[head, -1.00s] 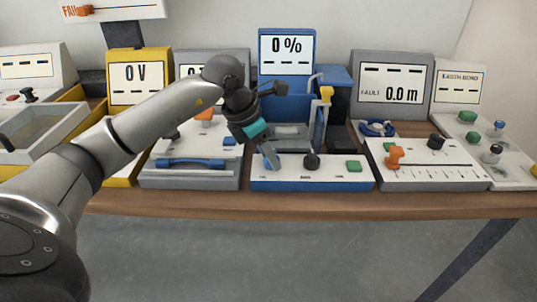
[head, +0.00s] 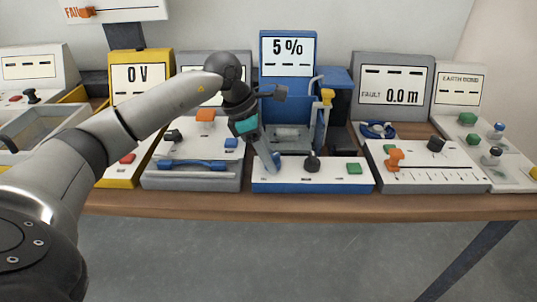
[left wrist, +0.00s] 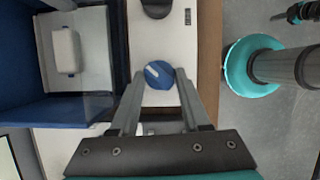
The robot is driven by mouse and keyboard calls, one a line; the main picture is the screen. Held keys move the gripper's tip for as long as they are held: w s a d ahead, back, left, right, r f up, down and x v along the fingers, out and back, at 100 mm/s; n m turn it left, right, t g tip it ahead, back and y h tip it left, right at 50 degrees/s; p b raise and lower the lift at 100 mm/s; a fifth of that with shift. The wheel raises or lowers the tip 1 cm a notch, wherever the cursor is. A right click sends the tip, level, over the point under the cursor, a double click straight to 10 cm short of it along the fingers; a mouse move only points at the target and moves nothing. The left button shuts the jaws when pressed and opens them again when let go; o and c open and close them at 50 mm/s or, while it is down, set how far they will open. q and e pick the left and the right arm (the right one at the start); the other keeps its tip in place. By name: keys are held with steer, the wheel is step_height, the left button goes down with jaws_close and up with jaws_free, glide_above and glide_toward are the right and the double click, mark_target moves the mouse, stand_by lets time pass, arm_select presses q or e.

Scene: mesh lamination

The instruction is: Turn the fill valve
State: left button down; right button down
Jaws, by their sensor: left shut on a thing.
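The fill valve is taken to be the round blue knob (left wrist: 160,75) with a pale pointer mark, on the white top of the blue control panel (head: 330,174). In the left wrist view it sits between the two fingertips of my left gripper (left wrist: 158,78), which is shut on it. In the head view my left gripper (head: 272,164) reaches down to the panel's left part and hides most of the knob. The blue station's display (head: 288,47) reads 5 %. My right gripper does not show in the head view.
A black knob (head: 312,163) and a green button (head: 354,169) sit to the right on the same panel. A grey station with a blue handle (head: 190,164) stands close on the left. A slider panel with an orange knob (head: 394,158) stands on the right. The table's front edge is clear.

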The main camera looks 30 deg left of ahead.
arm_select(q)
steer(key=shift+c, duration=1.9)
jaws_free()
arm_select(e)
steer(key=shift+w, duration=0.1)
arm_select(q)
steer(key=p+v, duration=0.3)
steer(key=v, duration=1.2)
steer(key=shift+r, duration=0.2)
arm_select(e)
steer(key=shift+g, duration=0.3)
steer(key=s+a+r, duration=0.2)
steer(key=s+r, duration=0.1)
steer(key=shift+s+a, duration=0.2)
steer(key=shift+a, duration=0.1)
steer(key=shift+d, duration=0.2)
